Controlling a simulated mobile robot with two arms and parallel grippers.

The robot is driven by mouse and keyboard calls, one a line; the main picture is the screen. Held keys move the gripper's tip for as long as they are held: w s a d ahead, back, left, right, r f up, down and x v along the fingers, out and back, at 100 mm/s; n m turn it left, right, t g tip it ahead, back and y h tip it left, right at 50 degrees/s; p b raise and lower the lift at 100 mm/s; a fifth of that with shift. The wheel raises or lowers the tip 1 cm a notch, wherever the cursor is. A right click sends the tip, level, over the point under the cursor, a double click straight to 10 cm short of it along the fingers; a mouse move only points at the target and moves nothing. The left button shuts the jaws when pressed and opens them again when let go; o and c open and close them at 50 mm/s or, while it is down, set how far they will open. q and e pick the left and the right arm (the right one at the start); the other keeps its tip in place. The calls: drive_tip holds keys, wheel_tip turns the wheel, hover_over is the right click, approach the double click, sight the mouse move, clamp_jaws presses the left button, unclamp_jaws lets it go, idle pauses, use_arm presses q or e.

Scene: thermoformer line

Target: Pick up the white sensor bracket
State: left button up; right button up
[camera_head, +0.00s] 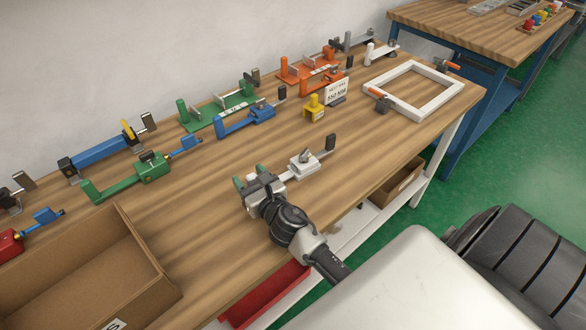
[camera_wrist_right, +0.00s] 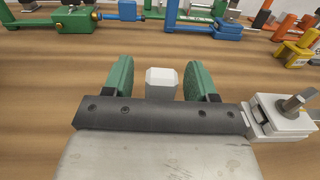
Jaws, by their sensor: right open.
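A white sensor bracket (camera_head: 303,165) lies near the front of the wooden table, with a grey metal clamp on its block and a dark block at its far right end. My right gripper (camera_head: 250,177) is at its left end, with green finger pads apart. In the right wrist view a white block (camera_wrist_right: 162,82), seemingly the bracket's end post, stands between the open fingers (camera_wrist_right: 160,78), with a gap on each side. The bracket's clamp block (camera_wrist_right: 283,115) shows to the right; the part between is hidden by my gripper. My left gripper is not in view.
Green (camera_head: 150,170), blue (camera_head: 245,120) and orange (camera_head: 320,82) brackets stand behind. A yellow piece (camera_head: 314,108) and a sign (camera_head: 338,91) are near. A white frame (camera_head: 452,92) lies at the right, a cardboard box (camera_head: 150,268) at front left. Another white bracket (camera_head: 371,52) is at the back.

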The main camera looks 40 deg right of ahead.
drive_tip(key=shift+w, duration=0.5)
drive_tip(key=shift+s, duration=0.1)
clamp_jaws()
drive_tip(key=shift+r, duration=0.1)
